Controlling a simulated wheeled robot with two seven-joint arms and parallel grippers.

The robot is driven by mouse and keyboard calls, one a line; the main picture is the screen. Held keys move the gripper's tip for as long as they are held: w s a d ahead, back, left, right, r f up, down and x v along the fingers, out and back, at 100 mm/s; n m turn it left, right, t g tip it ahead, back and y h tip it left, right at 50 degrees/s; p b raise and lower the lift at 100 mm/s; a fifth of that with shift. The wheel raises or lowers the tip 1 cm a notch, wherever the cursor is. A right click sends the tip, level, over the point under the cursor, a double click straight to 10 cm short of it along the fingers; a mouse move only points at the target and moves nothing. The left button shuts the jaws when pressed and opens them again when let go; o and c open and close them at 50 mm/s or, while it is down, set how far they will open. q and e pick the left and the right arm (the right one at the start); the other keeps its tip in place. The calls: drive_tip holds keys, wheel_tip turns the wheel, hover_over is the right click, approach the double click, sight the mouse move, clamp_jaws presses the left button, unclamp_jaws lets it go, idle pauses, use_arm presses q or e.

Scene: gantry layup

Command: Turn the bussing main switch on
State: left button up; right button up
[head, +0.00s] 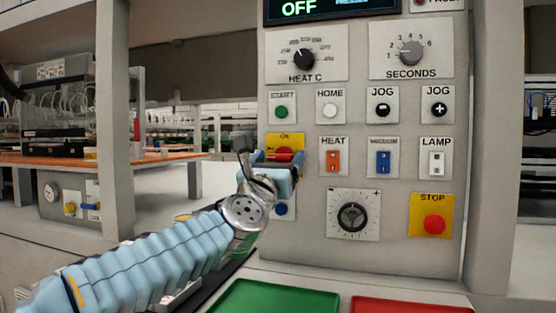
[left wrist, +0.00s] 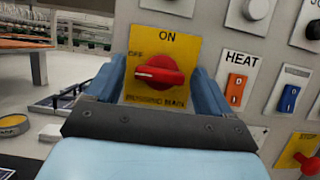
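The bussing main switch is a red rotary knob (head: 284,155) on a yellow plate (head: 285,138) at the left of the control panel. In the left wrist view the red knob (left wrist: 160,72) lies nearly level, its white mark at the left end by OFF, with ON printed above. My left gripper (head: 279,158) is in front of the plate. In the left wrist view its two blue fingers (left wrist: 158,85) are apart on either side of the knob, with visible gaps. My right gripper is in neither view.
The grey panel (head: 400,240) also holds a HEAT rocker (head: 333,160), a blue rocker (head: 383,162), a LAMP rocker (head: 436,163), a dial (head: 352,216) and a red STOP button (head: 434,224). A green tray (head: 275,298) and a red tray (head: 410,305) lie below. A display reads OFF.

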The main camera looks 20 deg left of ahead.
use_arm(q)
drive_tip(key=c, duration=1)
drive_tip(key=shift+o, duration=0.2)
